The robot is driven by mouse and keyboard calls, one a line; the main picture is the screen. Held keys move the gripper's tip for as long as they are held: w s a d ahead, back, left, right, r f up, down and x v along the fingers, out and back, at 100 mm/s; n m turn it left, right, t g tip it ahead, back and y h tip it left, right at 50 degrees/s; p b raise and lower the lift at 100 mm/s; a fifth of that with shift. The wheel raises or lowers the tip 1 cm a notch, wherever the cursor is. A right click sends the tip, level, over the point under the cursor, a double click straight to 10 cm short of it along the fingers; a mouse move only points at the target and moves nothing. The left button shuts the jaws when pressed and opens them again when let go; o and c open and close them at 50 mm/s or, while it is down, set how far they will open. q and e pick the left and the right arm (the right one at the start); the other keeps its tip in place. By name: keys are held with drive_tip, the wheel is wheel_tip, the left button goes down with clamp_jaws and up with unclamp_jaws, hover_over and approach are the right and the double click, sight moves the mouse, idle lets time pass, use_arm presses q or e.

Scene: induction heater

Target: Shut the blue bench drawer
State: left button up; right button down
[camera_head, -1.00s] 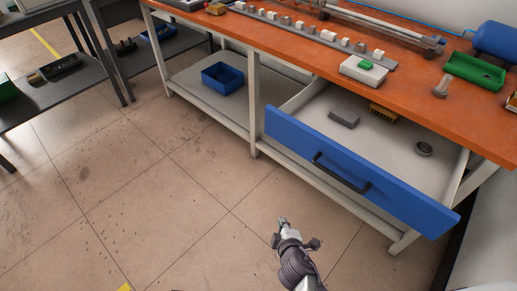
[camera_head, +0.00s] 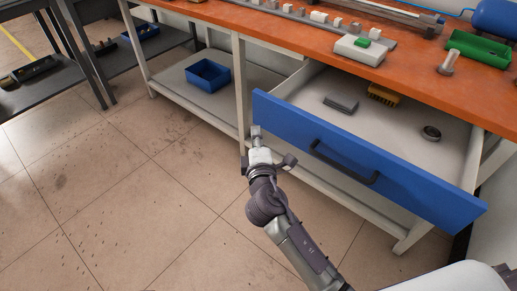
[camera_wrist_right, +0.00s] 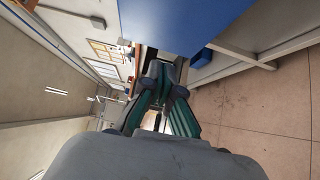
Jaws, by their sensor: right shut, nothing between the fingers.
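The blue bench drawer (camera_head: 400,185) stands pulled out from under the orange bench top, with a dark bar handle (camera_head: 343,162) on its front. Inside lie a grey block (camera_head: 341,104), a yellow-brown brush (camera_head: 383,95) and a dark ring (camera_head: 431,132). My right gripper (camera_head: 256,132) is shut and empty, near the left end of the drawer front, to the left of the handle. I cannot tell whether it touches the front. My left gripper is not in view.
The orange bench top (camera_head: 415,92) carries a white device (camera_head: 360,50), a green tray (camera_head: 482,50) and a metal bolt-like part (camera_head: 447,62). A blue bin (camera_head: 208,76) sits on the lower shelf. Grey tables stand at the left. The floor in front is clear.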

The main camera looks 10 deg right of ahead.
sight(264, 115)
drive_tip(key=w+d, duration=0.3)
drive_tip(key=shift+w+d, duration=0.2)
drive_tip(key=shift+w, duration=0.05)
